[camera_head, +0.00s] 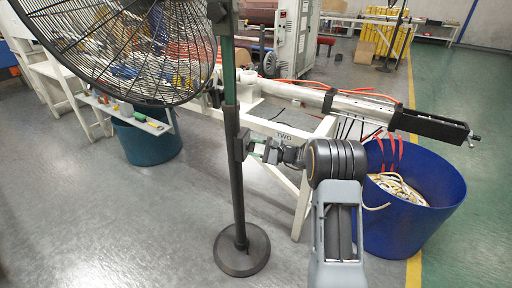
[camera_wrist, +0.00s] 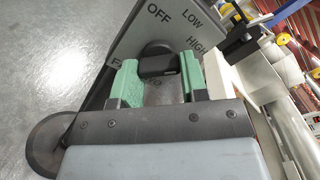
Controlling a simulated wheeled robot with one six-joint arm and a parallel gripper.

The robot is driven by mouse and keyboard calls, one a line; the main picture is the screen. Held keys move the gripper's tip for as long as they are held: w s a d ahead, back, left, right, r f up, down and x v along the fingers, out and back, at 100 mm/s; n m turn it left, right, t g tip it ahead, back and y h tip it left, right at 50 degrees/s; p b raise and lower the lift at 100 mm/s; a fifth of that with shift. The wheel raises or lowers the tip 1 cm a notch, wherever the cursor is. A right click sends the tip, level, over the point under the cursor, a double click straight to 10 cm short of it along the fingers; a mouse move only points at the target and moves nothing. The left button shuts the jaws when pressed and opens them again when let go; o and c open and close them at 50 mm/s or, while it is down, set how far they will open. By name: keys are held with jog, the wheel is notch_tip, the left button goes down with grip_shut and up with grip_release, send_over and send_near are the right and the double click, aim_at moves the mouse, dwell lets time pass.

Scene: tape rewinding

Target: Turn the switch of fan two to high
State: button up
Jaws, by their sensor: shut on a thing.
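Fan two is a black pedestal fan with a caged head (camera_head: 120,45), a pole (camera_head: 234,150) and a round base (camera_head: 242,250). Its switch box (camera_head: 240,147) is on the pole, and a "TWO" label floats beside it. In the wrist view the grey switch panel (camera_wrist: 130,48) reads OFF, LOW and HIGH. The black switch knob (camera_wrist: 158,64) sits between the green fingertips of my gripper (camera_wrist: 158,62). My gripper (camera_head: 262,150) is shut on the knob. Which setting the knob points to I cannot tell, as the fingers partly hide it.
A white frame table (camera_head: 270,118) with a long metal machine (camera_head: 330,100) stands behind the pole. A blue bin (camera_head: 440,212) with pale tape is at right. A teal bin (camera_head: 145,140) stands behind the fan at left. The front left floor is clear.

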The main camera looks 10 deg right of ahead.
dwell(0.3)
jog(key=o, duration=0.9)
jog(key=p+v, duration=0.1)
jog(key=v, duration=1.2)
jog(key=shift+s+d+f, duration=0.1)
jog(key=shift+s+d, duration=0.1)
jog(key=shift+d, duration=0.15)
